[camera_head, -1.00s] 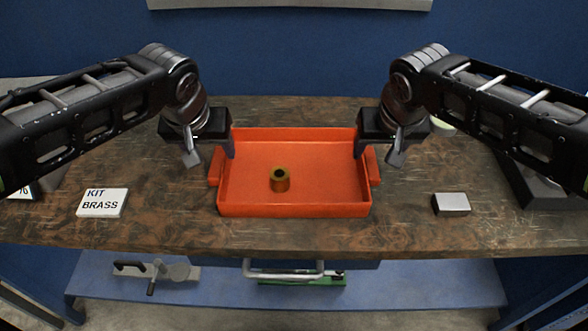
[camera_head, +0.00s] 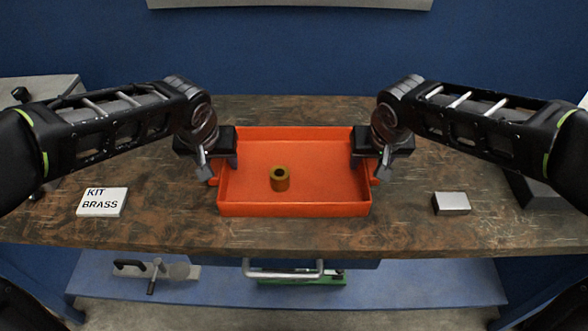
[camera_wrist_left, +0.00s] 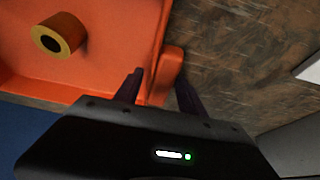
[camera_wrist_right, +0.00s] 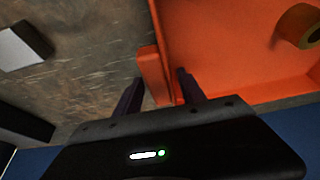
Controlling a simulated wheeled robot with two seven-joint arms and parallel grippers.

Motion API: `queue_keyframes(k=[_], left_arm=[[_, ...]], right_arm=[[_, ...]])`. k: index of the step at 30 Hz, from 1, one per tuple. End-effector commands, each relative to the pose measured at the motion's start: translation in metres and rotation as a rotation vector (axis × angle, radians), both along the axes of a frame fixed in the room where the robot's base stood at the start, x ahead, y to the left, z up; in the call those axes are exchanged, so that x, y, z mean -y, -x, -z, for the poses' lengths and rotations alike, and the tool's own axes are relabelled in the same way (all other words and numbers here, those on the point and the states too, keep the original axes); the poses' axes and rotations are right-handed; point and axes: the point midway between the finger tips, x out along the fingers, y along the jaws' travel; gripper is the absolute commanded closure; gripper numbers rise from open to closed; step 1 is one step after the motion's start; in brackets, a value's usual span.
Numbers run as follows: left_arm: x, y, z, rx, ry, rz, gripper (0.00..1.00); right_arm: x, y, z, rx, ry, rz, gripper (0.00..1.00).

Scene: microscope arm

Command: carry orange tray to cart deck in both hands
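The orange tray (camera_head: 293,209) rests on the worn wooden bench with a brass bushing (camera_head: 280,180) standing inside it. My left gripper (camera_wrist_left: 160,76) is at the tray's left end, its fingers apart on either side of the left handle (camera_wrist_left: 170,72) and wall. My right gripper (camera_wrist_right: 160,76) is at the right end, its fingers apart around the right handle (camera_wrist_right: 151,68) and wall. I see gaps beside the fingers in both wrist views. In the head view the gripper bodies hide most of both handles. The cart deck cannot be made out.
A white card reading KIT BRASS (camera_head: 102,202) lies left of the tray. A small silver-topped block (camera_head: 451,204) lies to the right. A blue lower shelf (camera_head: 400,285) below the bench edge holds a clamp-like tool (camera_head: 155,270) and a green item (camera_head: 300,278).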

Motion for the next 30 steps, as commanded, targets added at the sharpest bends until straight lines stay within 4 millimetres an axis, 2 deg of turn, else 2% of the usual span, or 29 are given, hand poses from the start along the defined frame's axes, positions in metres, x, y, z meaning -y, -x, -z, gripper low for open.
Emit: queue_keyframes(k=[2,17,30], left_arm=[[0.0001,0.0001,-0.0002,0.0,0.0,0.0,0.6],[0.0001,0.0,-0.0003,0.0,0.0,0.0,1.0],[0.0001,0.0,-0.0004,0.0,0.0,0.001,1.0]], right_arm=[[0.0,0.0001,-0.0002,0.0,0.0,0.0,0.6],[0.0,0.0,-0.0003,0.0,0.0,0.0,1.0],[0.0,0.0,-0.0004,0.0,0.0,0.0,1.0]])
